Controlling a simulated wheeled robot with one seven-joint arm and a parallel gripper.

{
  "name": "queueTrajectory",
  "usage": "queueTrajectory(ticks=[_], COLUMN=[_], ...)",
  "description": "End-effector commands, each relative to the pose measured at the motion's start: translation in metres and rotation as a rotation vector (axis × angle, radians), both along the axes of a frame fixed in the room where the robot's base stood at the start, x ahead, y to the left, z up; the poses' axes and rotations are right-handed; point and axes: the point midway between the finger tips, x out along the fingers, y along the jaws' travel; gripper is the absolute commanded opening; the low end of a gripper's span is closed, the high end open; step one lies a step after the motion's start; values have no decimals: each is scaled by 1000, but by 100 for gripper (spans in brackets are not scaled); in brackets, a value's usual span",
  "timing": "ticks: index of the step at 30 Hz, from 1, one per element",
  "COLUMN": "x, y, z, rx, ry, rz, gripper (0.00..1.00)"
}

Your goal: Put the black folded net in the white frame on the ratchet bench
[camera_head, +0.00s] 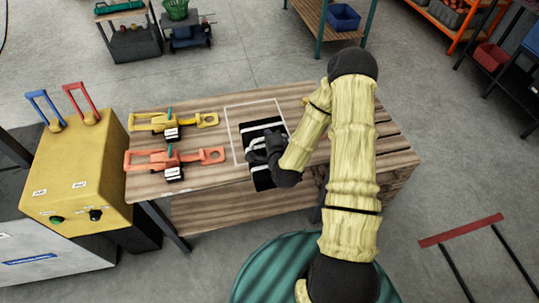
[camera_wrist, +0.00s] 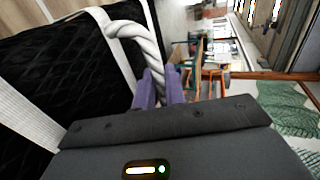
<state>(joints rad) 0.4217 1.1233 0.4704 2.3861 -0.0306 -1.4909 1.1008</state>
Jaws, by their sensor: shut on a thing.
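The black folded net (camera_head: 256,132) with white straps is over the ratchet bench (camera_head: 207,108), overlapping the right and front part of the white frame (camera_head: 232,137). The net's near end sticks out past the frame's front side. The frame's left and back sides are bare. I cannot tell whether the net rests on the wood or hangs just above it. My gripper (camera_head: 272,157) is at the net, partly hidden by my arm. In the wrist view its purple fingers (camera_wrist: 160,88) are shut on the net's white rope handle (camera_wrist: 138,38), with the black mesh (camera_wrist: 70,65) at left.
A yellow ratchet (camera_head: 172,122) and an orange ratchet (camera_head: 174,158) lie left of the frame. A yellow cabinet (camera_head: 75,170) with blue and red levers stands left of the bench. A green round thing (camera_head: 275,270) is in front. Shelves stand behind and at right.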

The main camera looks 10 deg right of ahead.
Motion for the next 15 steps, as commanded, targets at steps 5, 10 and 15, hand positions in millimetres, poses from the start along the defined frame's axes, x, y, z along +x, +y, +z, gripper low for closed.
queueTrajectory(ticks=[5,10,15], x=[0,1,1], y=[1,0,0], z=[-23,-32,-33], rx=[1,1,1], ry=[-2,-5,-6], rz=[1,0,0], gripper=[0,0,0])
